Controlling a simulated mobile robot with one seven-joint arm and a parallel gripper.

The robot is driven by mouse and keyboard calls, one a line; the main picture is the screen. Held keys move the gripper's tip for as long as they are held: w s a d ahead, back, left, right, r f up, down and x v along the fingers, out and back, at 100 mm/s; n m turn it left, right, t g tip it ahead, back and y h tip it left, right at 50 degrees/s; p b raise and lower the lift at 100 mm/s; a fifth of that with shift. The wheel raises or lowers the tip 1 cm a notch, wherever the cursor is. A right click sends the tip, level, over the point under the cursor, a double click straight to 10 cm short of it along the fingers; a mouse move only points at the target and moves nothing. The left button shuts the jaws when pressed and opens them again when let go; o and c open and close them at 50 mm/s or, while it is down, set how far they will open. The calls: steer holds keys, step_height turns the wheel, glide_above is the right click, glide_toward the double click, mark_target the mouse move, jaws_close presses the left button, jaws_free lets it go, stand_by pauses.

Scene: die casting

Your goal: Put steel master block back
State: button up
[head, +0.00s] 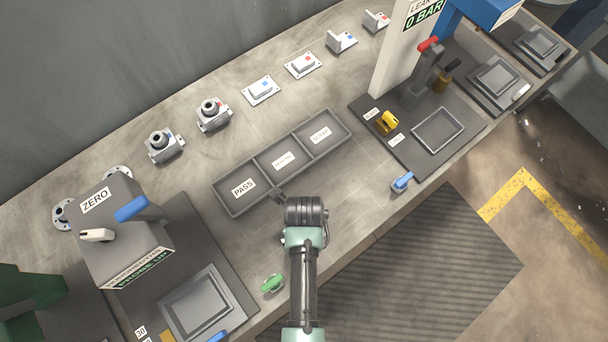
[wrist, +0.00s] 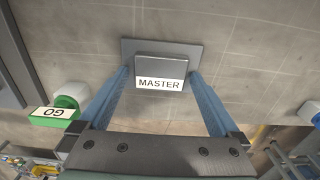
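The steel master block (wrist: 160,70) shows in the wrist view as a small grey block with a white label reading MASTER. It appears over a flat, wider grey plate (wrist: 194,50). My gripper (wrist: 160,74) has its two blue fingers on either side of the block, their tips very close to its sides. I cannot tell whether they touch it, or whether the block rests on the bench or is held above it. In the head view my arm end covers most of the gripper and the block, just in front of the three-part tray (head: 236,211).
A green GO gauge (wrist: 66,112) lies left of the block in the wrist view; it also shows in the head view (head: 272,283). The tray has PASS, middle and SCRAP sections. A ZERO station (head: 122,235) stands left, a leak-test station (head: 400,60) right. A blue-handled item (head: 402,182) lies near the front edge.

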steer(key=shift+r, duration=0.15)
step_height(320, 180, up, 12)
steer(key=w+r+n+t, duration=1)
steer(key=w+r, duration=1)
steer(key=r, duration=0.2)
steer(key=w+r+n+t, duration=0.3)
steer(key=r+n+t, duration=0.2)
steer(key=r, duration=0.8)
steer(key=s+r+n+t, duration=0.4)
steer(key=r, duration=0.7)
steer(key=s+r+n+t, duration=0.4)
steer(key=r+n, duration=0.1)
steer(key=r, duration=0.6)
steer(key=s+r+n+t, duration=0.4)
steer(key=s+r, duration=0.1)
steer(key=r, duration=0.7)
steer(key=shift+a+n, duration=0.15)
steer(key=shift+n, duration=0.25)
